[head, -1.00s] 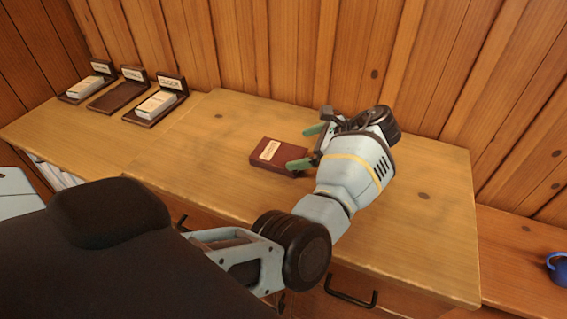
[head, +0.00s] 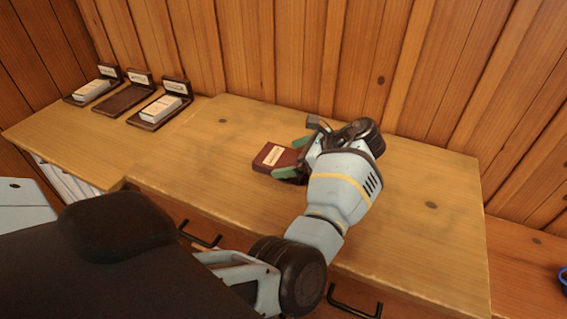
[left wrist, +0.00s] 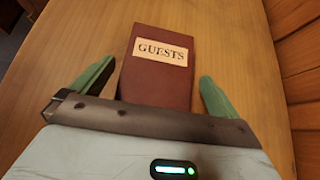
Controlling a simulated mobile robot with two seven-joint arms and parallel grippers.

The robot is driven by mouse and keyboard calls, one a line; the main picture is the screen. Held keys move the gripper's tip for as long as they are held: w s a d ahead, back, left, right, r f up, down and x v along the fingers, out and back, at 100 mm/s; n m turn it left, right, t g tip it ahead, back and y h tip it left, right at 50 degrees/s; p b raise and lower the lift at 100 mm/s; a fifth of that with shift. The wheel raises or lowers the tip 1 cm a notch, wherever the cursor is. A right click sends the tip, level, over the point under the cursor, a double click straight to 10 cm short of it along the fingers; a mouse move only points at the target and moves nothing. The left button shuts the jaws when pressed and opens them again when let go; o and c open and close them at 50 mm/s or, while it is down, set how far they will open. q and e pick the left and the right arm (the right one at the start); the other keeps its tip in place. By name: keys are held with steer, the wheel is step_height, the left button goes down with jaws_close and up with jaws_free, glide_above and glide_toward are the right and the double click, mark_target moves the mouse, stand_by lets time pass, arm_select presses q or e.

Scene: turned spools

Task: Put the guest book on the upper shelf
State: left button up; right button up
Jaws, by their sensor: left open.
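The guest book (head: 271,155) is dark red with a pale label and lies flat on the wooden desk top. In the left wrist view the guest book (left wrist: 158,75) shows its label reading GUESTS. My left gripper (head: 295,158) is open, with its green fingertips on either side of the book's near end. In the left wrist view the left gripper (left wrist: 155,85) has one finger to each side of the book, with a visible gap on the right and a narrower one on the left. My right gripper is not in view. No upper shelf can be made out.
Several dark stands are at the back left: two hold pale books (head: 160,109) (head: 92,90), and the middle stand (head: 125,98) is empty. A plank wall (head: 290,60) rises behind the desk. The desk top (head: 420,220) is clear on the right. Drawer handles (head: 352,305) stick out in front.

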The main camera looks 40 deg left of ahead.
mark_target(283, 158)
arm_select(q)
steer(key=b+x, duration=0.1)
steer(key=x, duration=0.1)
steer(key=shift+s+a+f, duration=0.15)
steer(key=shift+s+f, duration=0.05)
steer(key=shift+f, duration=0.05)
steer(key=shift+a, duration=0.25)
steer(key=shift+c, duration=0.8)
steer(key=shift+r, duration=0.1)
steer(key=c, duration=0.9)
steer(key=shift+c, duration=0.4)
steer(key=shift+a+r, duration=0.1)
